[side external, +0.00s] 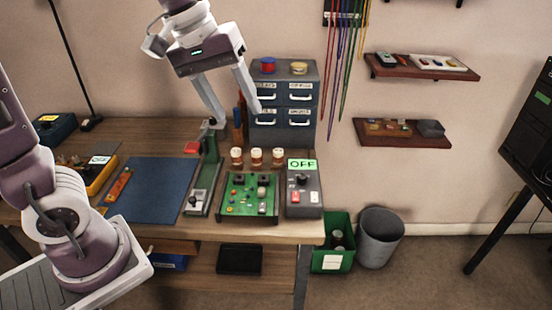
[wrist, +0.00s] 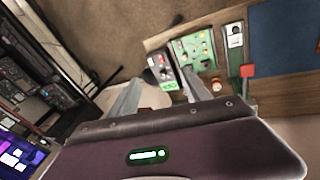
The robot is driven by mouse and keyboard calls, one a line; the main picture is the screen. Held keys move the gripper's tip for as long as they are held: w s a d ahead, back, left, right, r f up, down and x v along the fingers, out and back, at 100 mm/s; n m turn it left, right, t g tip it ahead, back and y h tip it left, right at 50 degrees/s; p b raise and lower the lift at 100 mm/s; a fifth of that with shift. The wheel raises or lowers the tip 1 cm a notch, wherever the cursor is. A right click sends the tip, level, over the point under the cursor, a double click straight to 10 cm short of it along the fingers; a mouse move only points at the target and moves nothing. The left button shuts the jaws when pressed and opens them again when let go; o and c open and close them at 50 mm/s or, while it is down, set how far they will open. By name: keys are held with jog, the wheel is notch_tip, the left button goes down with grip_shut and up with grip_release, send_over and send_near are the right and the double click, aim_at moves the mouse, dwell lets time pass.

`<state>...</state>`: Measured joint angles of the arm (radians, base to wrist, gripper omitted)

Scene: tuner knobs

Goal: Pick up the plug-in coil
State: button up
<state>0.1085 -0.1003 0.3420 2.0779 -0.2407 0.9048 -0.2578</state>
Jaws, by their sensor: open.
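Three small white-and-copper cylinders (side external: 257,156), which look like plug-in coils, stand upright in a row on the bench behind a green circuit board (side external: 249,194). I cannot tell which one the task means. My gripper (side external: 239,116) is open and empty, well above the bench and over the row of cylinders, apart from them. In the wrist view, the open fingers (wrist: 163,78) spread toward the bench. The cylinders are largely hidden there by the fingers and gripper body. The green board also shows in the wrist view (wrist: 196,48).
A grey box with a green OFF display (side external: 303,190) stands right of the board. A green lever press (side external: 206,170) with a red handle stands left, beside a blue mat (side external: 152,189). A grey drawer cabinet (side external: 283,105) stands behind the cylinders.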

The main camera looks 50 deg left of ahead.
jog(key=w+a+f+n, duration=0.3)
jog(key=w+f, duration=0.1)
jog(key=w, duration=0.3)
jog(key=n+g+y, duration=0.3)
jog(key=n+y, duration=0.2)
jog(key=y, duration=0.1)
send_over(279, 151)
jog(key=d, duration=0.2)
notch_tip(279, 151, down, 20)
jog(key=x, duration=0.7)
jog(key=shift+s+d+f, duration=0.15)
jog(key=shift+s+f, duration=0.1)
jog(key=shift+f, duration=0.2)
grip_shut()
